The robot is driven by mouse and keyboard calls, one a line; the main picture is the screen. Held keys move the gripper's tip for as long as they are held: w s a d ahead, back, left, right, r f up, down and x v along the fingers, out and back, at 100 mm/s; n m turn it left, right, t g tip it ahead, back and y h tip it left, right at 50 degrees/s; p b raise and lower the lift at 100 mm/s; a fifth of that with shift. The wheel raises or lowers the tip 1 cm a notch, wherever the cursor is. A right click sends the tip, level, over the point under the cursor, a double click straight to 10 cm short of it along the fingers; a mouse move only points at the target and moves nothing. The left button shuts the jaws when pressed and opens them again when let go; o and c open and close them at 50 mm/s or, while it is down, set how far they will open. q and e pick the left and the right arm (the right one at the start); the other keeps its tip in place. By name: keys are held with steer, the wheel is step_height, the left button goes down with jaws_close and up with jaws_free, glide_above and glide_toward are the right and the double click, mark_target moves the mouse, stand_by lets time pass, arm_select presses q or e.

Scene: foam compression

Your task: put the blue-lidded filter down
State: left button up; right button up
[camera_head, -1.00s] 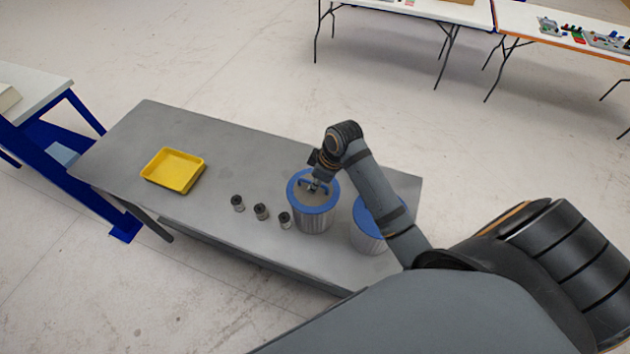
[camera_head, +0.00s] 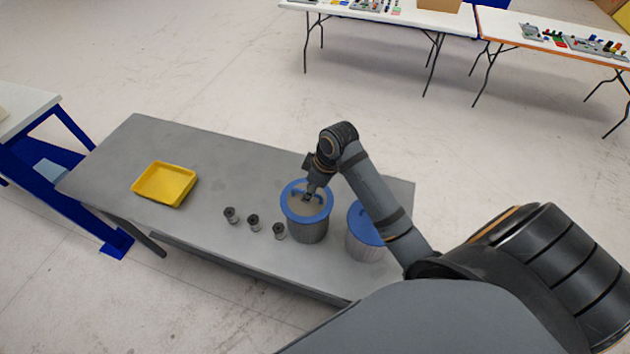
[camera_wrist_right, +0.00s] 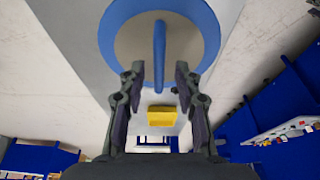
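A grey ribbed filter (camera_head: 307,231) with a blue-rimmed top (camera_head: 289,208) appears to stand upright on the grey table (camera_head: 230,150). In the right wrist view, its blue rim (camera_wrist_right: 112,38) surrounds a beige centre crossed by a blue handle bar (camera_wrist_right: 159,45). My right gripper (camera_head: 308,197) is over the filter's top. In the right wrist view my right gripper (camera_wrist_right: 159,72) is open, with a finger on each side of the bar's lower end and a visible gap on both sides. My left gripper is not in view.
A second blue-lidded filter (camera_head: 365,247) stands to the right, partly behind my arm. Several small dark-topped metal cylinders (camera_head: 253,222) stand in a row to the left. A yellow tray (camera_head: 164,184) lies farther left. The table's far side is clear.

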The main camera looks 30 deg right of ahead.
steer(key=b+v, duration=0.1)
steer(key=v, duration=0.8)
steer(key=shift+r+b, duration=0.35)
steer(key=shift+r, duration=0.05)
steer(key=shift+s+d, duration=0.1)
steer(key=shift+d, duration=0.05)
